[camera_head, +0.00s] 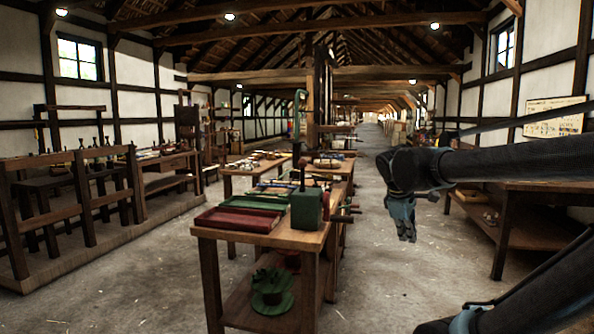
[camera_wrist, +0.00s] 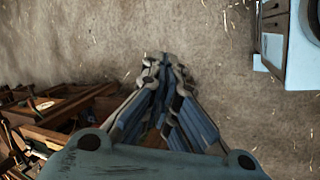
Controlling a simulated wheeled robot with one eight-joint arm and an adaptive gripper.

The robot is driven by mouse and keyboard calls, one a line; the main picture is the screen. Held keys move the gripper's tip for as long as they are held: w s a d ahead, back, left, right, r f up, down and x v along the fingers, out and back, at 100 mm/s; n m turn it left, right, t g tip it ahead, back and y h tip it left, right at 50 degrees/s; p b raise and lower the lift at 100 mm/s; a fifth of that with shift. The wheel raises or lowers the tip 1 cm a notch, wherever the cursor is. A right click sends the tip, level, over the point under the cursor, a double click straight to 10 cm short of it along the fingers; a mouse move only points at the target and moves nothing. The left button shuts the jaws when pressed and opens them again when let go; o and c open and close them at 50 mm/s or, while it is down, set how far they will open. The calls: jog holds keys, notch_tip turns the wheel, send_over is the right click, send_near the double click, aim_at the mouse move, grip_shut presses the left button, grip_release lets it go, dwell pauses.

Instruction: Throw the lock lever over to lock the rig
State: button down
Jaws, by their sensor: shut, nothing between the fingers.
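A green box-shaped rig (camera_head: 308,208) stands on the near end of the long wooden workbench. A thin dark upright lever with a small knob (camera_head: 302,162) rises from its top. Horizontal handles with reddish grips (camera_head: 343,214) stick out from its right side. I cannot tell for certain which of these is the lock lever. My gripper (camera_head: 406,234) hangs fingers down over the aisle, to the right of the bench and apart from the rig. In the wrist view its fingertips (camera_wrist: 164,60) are together and empty, above bare floor.
A red tray (camera_head: 238,220) lies left of the rig on the bench, with tools behind. The lower shelf holds green parts (camera_head: 270,297). A wooden rack (camera_head: 75,205) stands left and a table (camera_head: 520,187) right. The aisle floor is clear.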

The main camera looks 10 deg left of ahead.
jog(key=w+a+r+n+t, duration=0.2)
jog(key=w+a+r+n, duration=0.35)
jog(key=a, duration=0.35)
jog(key=w+a+r+n+t, duration=0.2)
jog(key=w+a+r+n, duration=0.35)
jog(key=a, duration=0.35)
jog(key=a+r+n+t, duration=0.1)
jog(key=a+r+n, duration=0.3)
jog(key=a, duration=0.7)
jog(key=a+r+n+t, duration=0.2)
jog(key=a+r+n, duration=0.2)
jog(key=a, duration=0.8)
jog(key=shift+s+r+n+y, duration=0.2)
jog(key=shift+n+y, duration=0.1)
jog(key=shift+n, duration=0.4)
send_near(303, 176)
jog(key=shift+w+f, duration=0.25)
jog(key=shift+w, duration=0.55)
jog(key=shift+w+f, duration=0.25)
jog(key=shift+w, duration=0.55)
